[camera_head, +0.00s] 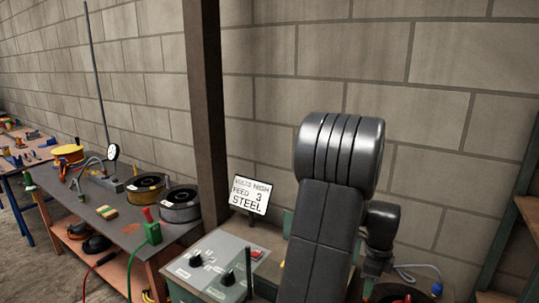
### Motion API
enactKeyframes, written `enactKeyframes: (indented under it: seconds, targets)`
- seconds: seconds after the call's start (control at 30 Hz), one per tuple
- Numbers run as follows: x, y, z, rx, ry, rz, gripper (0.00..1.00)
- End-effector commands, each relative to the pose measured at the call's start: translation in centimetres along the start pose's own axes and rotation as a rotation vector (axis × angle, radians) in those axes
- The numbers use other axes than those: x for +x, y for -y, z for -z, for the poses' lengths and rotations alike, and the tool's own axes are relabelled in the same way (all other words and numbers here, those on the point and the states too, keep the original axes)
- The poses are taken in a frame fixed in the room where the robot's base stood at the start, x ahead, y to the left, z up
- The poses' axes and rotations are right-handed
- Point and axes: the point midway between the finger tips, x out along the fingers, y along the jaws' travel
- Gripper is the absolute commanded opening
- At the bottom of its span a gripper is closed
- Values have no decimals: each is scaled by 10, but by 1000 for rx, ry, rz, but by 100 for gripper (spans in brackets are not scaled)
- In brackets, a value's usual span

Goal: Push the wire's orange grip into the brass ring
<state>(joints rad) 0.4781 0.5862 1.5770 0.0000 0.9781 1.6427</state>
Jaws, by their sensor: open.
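I cannot make out the wire's orange grip or the brass ring for certain in the head view. My dark grey arm fills the right middle of the picture and bends over toward a bench. Its wrist drops behind the upper link at the lower right. My gripper's fingers are not visible, and the area under the wrist is hidden or cut off by the bottom edge.
A grey control box (212,262) with black knobs stands left of my arm, with a sign (249,196) behind it. A workbench (95,203) holds wire spools (180,204). A brown post (206,90) rises near the wall.

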Motion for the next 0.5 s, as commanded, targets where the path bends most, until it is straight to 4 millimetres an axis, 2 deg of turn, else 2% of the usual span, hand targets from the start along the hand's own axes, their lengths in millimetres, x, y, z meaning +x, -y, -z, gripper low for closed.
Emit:
enactKeyframes:
  seconds: [0.03, 0.2, 0.5]
  targets:
    - [14, 0, 0, 0, 0, -1, 42]
    - [32, 0, 0, 0, 0, -2, 42]
    - [36, 0, 0, 0, 0, 0, 42]
